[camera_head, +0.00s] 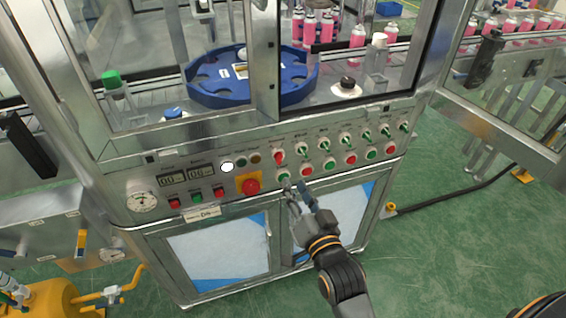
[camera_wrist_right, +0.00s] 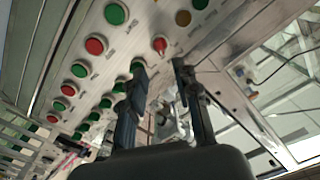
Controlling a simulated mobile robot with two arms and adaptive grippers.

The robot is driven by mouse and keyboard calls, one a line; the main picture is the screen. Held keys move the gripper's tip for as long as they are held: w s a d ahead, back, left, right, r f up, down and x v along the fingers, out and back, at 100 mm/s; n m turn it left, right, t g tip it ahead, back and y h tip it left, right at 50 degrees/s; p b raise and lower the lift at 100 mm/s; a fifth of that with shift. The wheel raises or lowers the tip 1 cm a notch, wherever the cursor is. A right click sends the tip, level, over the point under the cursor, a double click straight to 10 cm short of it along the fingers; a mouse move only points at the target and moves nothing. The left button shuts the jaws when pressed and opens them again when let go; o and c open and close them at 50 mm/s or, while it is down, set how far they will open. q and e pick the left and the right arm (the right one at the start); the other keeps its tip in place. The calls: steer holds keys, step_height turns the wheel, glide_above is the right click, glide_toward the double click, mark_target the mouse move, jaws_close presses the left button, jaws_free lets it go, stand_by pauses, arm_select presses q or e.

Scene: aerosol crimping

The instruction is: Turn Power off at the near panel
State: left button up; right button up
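The near panel (camera_head: 215,172) is the sloped grey front of the machine, carrying a dial gauge, two displays, buttons and rotary switches. A red-handled rotary switch (camera_head: 278,156) heads the row of green-handled switches; the labels are too small to read, so I cannot tell whether it is Power. My right gripper (camera_head: 300,188) is in front of the panel's lower edge, below that switch. In the right wrist view the fingers (camera_wrist_right: 159,68) are apart with nothing between them, and the red switch (camera_wrist_right: 159,45) shows just beyond the tips. My left gripper is in neither view.
A red emergency button on a yellow plate (camera_head: 249,186) is left of my right gripper. Several red and green buttons (camera_head: 307,171) line the panel. Glass doors (camera_head: 350,50) and a blue rotary table (camera_head: 225,83) are above.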

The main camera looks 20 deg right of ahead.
mark_target(282, 161)
steer(key=w, duration=0.9)
steer(key=shift+w+a, duration=0.15)
jaws_close()
